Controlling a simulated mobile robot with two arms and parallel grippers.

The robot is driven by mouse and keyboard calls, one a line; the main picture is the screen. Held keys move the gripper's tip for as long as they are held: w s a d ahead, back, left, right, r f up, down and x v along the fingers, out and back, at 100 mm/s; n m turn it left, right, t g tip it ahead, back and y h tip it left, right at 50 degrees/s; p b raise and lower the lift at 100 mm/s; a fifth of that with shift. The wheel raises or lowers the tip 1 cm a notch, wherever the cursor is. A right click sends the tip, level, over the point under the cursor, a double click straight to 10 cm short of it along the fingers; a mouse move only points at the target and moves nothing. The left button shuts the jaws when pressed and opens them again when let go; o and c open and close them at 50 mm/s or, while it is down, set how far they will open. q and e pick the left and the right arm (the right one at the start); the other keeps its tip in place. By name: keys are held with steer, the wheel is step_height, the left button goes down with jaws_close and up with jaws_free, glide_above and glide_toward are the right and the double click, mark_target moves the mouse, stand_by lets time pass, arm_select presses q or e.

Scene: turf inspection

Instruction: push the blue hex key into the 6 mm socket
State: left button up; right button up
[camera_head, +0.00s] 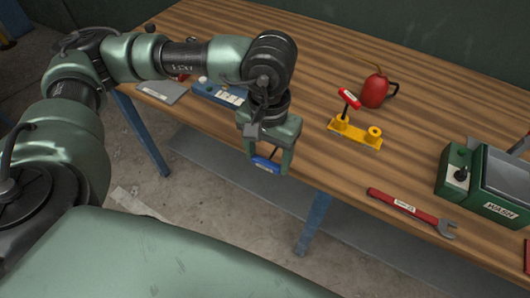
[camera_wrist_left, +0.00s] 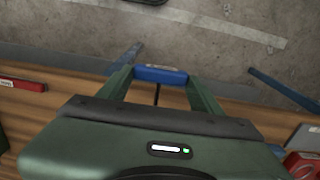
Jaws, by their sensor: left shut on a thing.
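My left gripper (camera_head: 266,166) is shut on the blue hex key (camera_head: 265,164), near the table's front edge in the head view. In the left wrist view the key's blue handle (camera_wrist_left: 160,75) lies across between the two fingertips, and a thin dark shaft shows below it. A yellow block (camera_head: 355,137) stands on the table to the right of the gripper, apart from it. A red-handled key (camera_head: 349,98) stands tilted in its left post. Its right post has an empty-looking round top (camera_head: 374,132). I cannot read any size mark. My right gripper is out of view.
A red oil can (camera_head: 375,91) stands behind the yellow block. A red-handled wrench (camera_head: 411,208) lies near the front edge, left of a green WASH box (camera_head: 490,184). A blue box with white labels (camera_head: 219,93) and a grey plate (camera_head: 162,91) lie left. Bare wood surrounds the yellow block.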

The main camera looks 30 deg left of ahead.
arm_select(q)
steer(key=shift+w+d+f+n+g, duration=0.1)
steer(key=shift+w+d+n+g, duration=0.1)
steer(key=shift+d, duration=0.25)
steer(key=shift+w+d+f+n+g, duration=0.1)
steer(key=shift+w+d, duration=0.05)
steer(key=shift+d, duration=0.3)
steer(key=w+d+r+n+g+h, duration=0.2)
steer(key=w+d+n+h, duration=0.15)
steer(key=d+n, duration=0.3)
steer(key=w+d+r+n+g+h, duration=0.25)
steer(key=d+n+h, duration=0.2)
steer(key=d, duration=0.35)
steer(key=w+r+n+t+h, duration=0.3)
steer(key=w+n+t, duration=0.3)
steer(key=w+t, duration=0.1)
steer(key=w+r+n+t+h, duration=0.4)
steer(key=w+n+t, duration=0.2)
steer(key=w, duration=0.3)
steer(key=shift+w+t+h+b, duration=0.15)
steer(key=shift+t+h+b, duration=0.15)
steer(key=shift+t, duration=0.35)
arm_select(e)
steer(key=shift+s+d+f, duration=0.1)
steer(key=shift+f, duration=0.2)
arm_select(q)
steer(key=shift+a, duration=0.1)
